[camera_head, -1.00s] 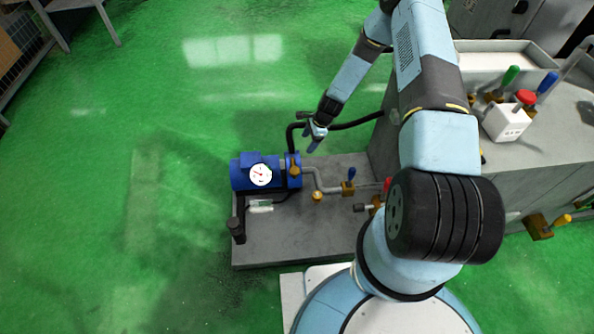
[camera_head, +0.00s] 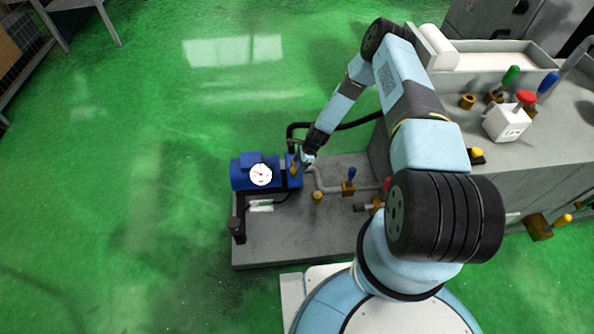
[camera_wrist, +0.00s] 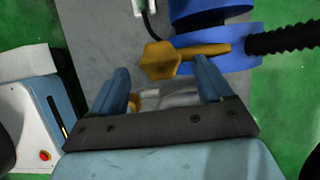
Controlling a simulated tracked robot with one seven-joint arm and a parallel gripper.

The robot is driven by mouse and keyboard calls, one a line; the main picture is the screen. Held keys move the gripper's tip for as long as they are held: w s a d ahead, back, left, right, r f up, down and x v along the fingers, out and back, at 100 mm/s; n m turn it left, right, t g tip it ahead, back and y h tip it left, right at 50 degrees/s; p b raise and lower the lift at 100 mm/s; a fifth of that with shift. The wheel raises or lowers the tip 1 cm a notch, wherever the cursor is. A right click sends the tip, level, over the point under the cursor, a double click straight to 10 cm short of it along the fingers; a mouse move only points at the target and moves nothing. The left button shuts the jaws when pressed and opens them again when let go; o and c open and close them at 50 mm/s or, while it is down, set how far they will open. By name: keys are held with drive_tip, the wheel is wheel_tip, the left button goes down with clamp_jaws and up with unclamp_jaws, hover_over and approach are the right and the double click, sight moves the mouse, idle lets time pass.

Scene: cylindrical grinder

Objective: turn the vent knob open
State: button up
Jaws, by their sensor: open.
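A yellow-brass lobed knob (camera_wrist: 161,60) shows in the wrist view, with its handle-like stem reaching right to the blue pump's flange. In the head view it is a small yellow-brass patch (camera_head: 294,167) on the pump's right end, partly beside my fingers. I cannot tell for certain that this is the vent knob. My gripper (camera_wrist: 163,72) is open, its two blue fingers apart and pointing toward the knob, with the knob's head lying just ahead of the gap. In the head view my gripper (camera_head: 305,160) is close to the pump's right end. Contact is not clear.
The blue pump (camera_head: 243,178) with a white dial gauge (camera_head: 261,174) stands on a grey plate (camera_head: 290,235). A grey pipe (camera_head: 330,190), a brass fitting (camera_head: 317,197) and a blue-handled valve (camera_head: 351,174) lie to the right. A black hose (camera_head: 350,125) passes behind.

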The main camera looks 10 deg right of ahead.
sight(295, 170)
drive_tip(key=shift+x, duration=2.35)
